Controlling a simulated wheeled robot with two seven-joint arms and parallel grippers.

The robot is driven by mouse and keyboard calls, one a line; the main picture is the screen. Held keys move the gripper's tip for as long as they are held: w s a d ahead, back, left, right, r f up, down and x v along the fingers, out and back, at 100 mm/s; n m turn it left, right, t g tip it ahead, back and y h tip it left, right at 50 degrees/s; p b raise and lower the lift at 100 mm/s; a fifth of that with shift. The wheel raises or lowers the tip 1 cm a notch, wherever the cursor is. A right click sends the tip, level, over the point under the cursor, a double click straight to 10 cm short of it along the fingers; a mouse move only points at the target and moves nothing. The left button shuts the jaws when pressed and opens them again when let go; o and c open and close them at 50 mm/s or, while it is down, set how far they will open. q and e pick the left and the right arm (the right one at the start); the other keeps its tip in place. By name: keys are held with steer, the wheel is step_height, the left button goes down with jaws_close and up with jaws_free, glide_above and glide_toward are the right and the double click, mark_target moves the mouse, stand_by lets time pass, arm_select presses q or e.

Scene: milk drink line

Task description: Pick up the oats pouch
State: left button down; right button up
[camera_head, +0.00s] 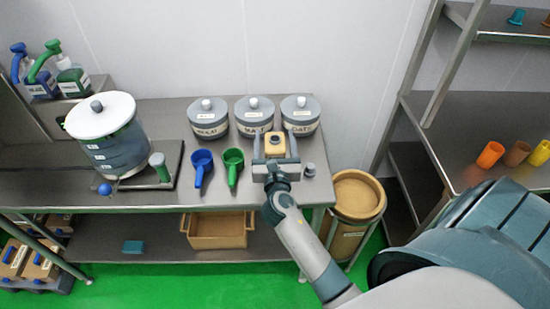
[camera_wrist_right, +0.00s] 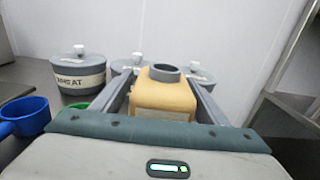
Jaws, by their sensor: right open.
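The oats pouch, a tan block-shaped pack with a dark grey round spout on top (camera_head: 275,148), stands upright on the steel bench, in front of the canister marked oats. In the right wrist view the pouch (camera_wrist_right: 163,98) is between the two fingers, with its label partly hidden low down. My right gripper (camera_head: 275,142) is open, with one finger on each side of the pouch. A gap shows between the pouch and the fingers; I cannot tell whether either touches. My left gripper is not in view.
Grey lidded canisters (camera_head: 253,116) stand behind the pouch. A green scoop (camera_head: 233,165) and a blue scoop (camera_head: 202,165) lie to its left. A small grey knob-like piece (camera_head: 309,169) is close on the right. A tan bin (camera_head: 356,196) stands beyond the bench's right end.

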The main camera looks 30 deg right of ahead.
steer(key=c, duration=1.6)
steer(key=shift+r, duration=0.1)
steer(key=shift+r, duration=0.4)
step_height(320, 180, up, 4)
steer(key=shift+f, duration=0.25)
steer(key=s+d+r, duration=0.2)
steer(key=d, duration=0.1)
steer(key=s+d+r, duration=0.2)
steer(key=s+d, duration=0.1)
steer(key=s+d+r, duration=0.2)
steer(key=d, duration=0.1)
steer(key=shift+s+d+r+b, duration=0.1)
steer(key=shift+s+r+b, duration=0.05)
steer(key=shift+r+b, duration=0.15)
